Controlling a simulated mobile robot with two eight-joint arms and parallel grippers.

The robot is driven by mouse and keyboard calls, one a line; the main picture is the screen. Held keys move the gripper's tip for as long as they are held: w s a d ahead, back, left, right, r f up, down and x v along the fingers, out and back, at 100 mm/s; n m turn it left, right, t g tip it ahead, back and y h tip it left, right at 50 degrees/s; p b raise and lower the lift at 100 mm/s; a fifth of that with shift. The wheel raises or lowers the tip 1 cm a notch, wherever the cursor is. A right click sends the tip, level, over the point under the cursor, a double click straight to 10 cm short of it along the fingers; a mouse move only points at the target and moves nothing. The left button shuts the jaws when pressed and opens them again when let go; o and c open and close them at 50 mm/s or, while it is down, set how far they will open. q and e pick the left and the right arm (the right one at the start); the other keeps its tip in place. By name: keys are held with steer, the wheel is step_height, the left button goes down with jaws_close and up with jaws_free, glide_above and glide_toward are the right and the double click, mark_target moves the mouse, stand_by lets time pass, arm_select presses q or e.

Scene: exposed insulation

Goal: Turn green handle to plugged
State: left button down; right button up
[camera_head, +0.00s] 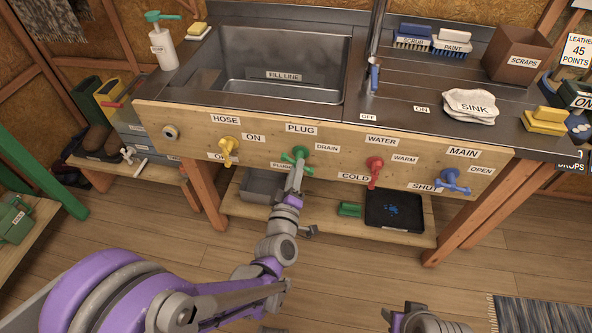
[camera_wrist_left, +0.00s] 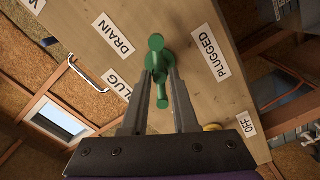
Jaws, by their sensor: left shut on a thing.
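The green handle (camera_head: 299,154) is on the wooden front panel under the PLUG label (camera_head: 301,128). The DRAIN label (camera_head: 327,148) is to its right. The PLUGGED label (camera_head: 282,166) is at its lower left, partly hidden by my gripper. My left gripper (camera_head: 297,170) reaches up to the handle from below. In the left wrist view, the handle (camera_wrist_left: 156,43) has one part between the fingers of my left gripper (camera_wrist_left: 162,82), which is shut on it. The PLUGGED label (camera_wrist_left: 209,52) and DRAIN label (camera_wrist_left: 113,34) flank it there. The right gripper's fingers are not visible.
A yellow handle (camera_head: 228,148) is left of the green one; a red handle (camera_head: 374,168) and a blue handle (camera_head: 453,181) are to the right. The sink (camera_head: 280,65) is above. A grey bin (camera_head: 262,186) and black tray (camera_head: 394,210) are on the shelf below.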

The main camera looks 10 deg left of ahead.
arm_select(q)
steer(key=m, duration=1.1)
steer(key=shift+m, duration=0.3)
stand_by(0.4)
steer(key=c, duration=0.8)
jaws_free()
steer(key=s, duration=1)
steer(key=shift+s+p, duration=0.35)
steer(key=shift+s, duration=0.05)
